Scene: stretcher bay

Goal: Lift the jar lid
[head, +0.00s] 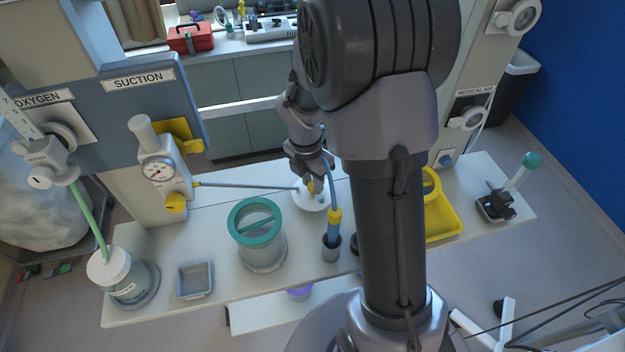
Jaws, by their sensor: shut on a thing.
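A round white lid (312,203) with a small yellow fitting on top is right below my gripper (313,182), behind the middle of the shelf. My gripper points down and is shut on this lid at its top; my arm and gripper partly hide it. I cannot tell whether the lid touches the shelf. A clear jar (263,252) with a teal rim and a teal bar across its top stands upright in front and to the left of the lid, apart from my gripper.
A thin grey tube (245,186) runs from the suction gauge (160,168) to the lid. A blue-and-yellow wand stands in a dark holder (332,248).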

